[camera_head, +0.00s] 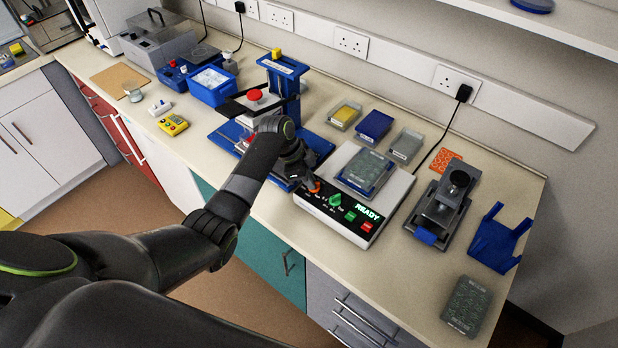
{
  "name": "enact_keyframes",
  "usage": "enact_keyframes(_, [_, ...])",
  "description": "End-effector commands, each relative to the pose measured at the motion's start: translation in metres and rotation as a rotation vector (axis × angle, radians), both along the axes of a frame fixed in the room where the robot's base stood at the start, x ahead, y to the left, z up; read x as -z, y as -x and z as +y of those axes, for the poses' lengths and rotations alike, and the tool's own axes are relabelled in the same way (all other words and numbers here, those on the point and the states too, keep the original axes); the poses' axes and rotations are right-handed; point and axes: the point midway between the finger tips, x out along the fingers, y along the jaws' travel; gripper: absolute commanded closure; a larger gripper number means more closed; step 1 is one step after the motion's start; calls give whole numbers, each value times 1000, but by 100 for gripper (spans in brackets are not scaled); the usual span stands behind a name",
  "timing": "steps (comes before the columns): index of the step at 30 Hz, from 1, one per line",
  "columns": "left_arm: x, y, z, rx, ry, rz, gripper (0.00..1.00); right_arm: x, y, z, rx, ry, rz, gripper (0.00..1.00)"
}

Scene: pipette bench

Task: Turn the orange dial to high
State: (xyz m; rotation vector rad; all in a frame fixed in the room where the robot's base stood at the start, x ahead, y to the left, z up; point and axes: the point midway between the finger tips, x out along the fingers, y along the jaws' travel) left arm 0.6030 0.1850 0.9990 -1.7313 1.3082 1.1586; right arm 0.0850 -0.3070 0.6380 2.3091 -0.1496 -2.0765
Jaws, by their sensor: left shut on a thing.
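The orange dial (315,187) is at the left end of the sloped black front panel of a white plate device (388,208). My left gripper (309,182) reaches it from the upper left and is shut on it. The fingers hide much of the dial, so its pointer setting cannot be told. A green dial (335,200) sits just right of it, followed by a green button (350,216), a red button (367,226) and a lit green READY display (368,212). My right gripper is not in view.
A grey-lidded plate (366,171) sits on the device. A blue stand with a red knob (255,95) is close behind my left forearm. Right of the device stand a grey instrument (440,208) and a blue holder (498,239). Another plate (467,306) lies near the front edge.

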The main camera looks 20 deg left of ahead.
Motion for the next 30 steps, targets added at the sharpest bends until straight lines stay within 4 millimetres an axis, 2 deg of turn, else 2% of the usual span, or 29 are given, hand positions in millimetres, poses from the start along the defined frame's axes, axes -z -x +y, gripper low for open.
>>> enact_keyframes(30, [-1, 9, -10, -927, 2, -3, 100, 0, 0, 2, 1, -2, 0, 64])
